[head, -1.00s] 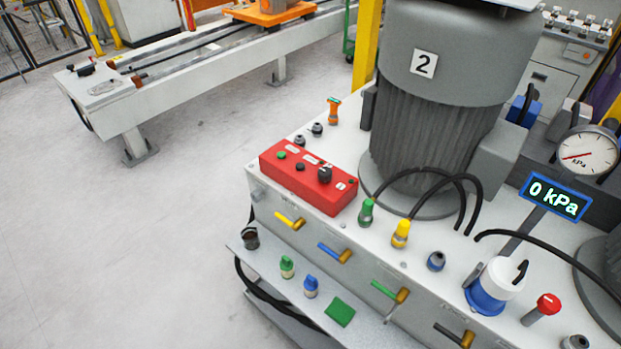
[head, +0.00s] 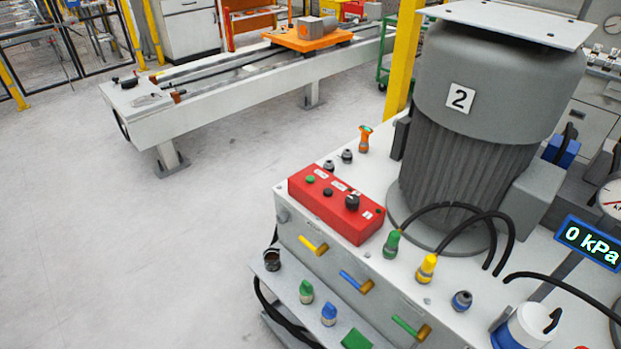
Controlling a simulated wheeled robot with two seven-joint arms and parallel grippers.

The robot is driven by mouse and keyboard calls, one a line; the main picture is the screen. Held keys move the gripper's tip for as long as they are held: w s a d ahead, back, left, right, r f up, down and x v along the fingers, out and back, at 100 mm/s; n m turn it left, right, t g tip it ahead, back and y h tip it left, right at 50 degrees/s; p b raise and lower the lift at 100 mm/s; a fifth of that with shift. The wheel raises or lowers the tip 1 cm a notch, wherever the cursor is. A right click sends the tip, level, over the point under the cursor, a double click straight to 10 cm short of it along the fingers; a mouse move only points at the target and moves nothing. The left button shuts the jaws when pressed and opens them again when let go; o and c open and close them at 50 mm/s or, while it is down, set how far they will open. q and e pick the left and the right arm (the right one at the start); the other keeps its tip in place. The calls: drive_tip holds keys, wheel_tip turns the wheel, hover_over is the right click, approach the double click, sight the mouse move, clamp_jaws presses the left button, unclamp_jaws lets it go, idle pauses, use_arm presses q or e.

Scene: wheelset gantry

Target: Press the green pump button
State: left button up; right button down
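The green pump button (head: 310,179) is a small round button on top of the red control box (head: 336,206), near its left end. A black button and a black knob (head: 352,202) sit to its right on the same box. The box rests on the front left part of the pale pump unit, beside the grey motor marked 2 (head: 456,130). Nothing covers the green button. Neither of my grippers shows in the head view.
The pump unit's top also carries a green connector (head: 391,244), a yellow connector (head: 426,268), black hoses and a 0 kPa display (head: 588,243). Valve handles line its front, above a shelf (head: 284,284). A rail bench (head: 230,95) stands behind. The floor at left is clear.

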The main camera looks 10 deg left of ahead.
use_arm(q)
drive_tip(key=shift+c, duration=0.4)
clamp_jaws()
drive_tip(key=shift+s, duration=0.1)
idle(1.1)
